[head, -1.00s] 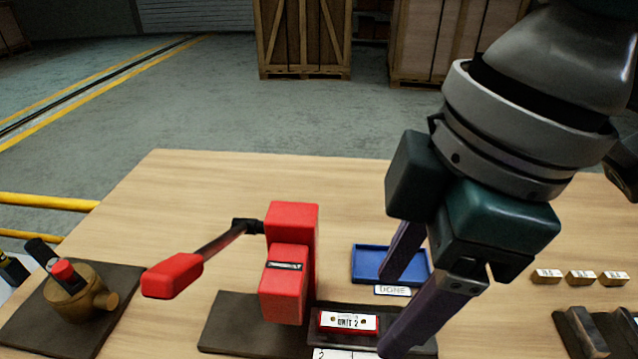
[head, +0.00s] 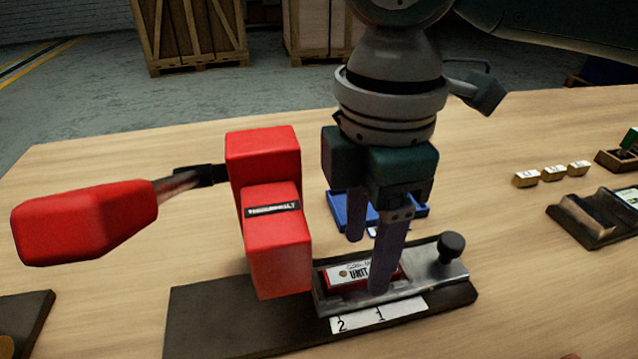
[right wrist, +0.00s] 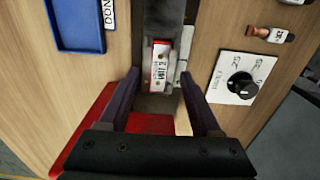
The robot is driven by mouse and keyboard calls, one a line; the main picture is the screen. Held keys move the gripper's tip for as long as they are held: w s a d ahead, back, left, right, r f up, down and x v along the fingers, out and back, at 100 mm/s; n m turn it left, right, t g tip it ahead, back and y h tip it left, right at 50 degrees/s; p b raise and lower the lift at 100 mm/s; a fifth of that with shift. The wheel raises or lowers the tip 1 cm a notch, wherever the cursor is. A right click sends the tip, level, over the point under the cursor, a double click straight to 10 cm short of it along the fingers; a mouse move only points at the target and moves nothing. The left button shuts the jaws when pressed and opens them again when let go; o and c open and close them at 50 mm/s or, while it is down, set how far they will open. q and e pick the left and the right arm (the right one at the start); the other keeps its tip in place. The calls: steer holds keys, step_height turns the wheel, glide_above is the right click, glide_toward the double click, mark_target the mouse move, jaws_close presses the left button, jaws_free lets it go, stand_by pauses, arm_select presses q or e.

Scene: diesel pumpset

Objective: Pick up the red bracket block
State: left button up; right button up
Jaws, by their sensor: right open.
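The red bracket block (head: 349,274) bears a white "UNIT 2" label and sits in a grey metal slide fixture on a dark base plate. It also shows in the right wrist view (right wrist: 159,66), just beyond and between the fingertips. My right gripper (head: 367,263) is open and points down at the block. In the head view, one finger stands in front of the block's right part and hides some of it. I cannot tell whether a finger touches the block. My left gripper is out of view.
A large red press (head: 272,210) with a long red-tipped lever (head: 85,220) stands close left of the block. A black knob (head: 451,246) is at the fixture's right end. A blue tray (head: 338,207) lies behind. A dial plate (right wrist: 240,78) shows in the wrist view.

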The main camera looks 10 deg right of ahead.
mark_target(361, 275)
step_height(361, 275, down, 3)
steer(key=shift+r, duration=0.15)
jaws_close()
stand_by(0.4)
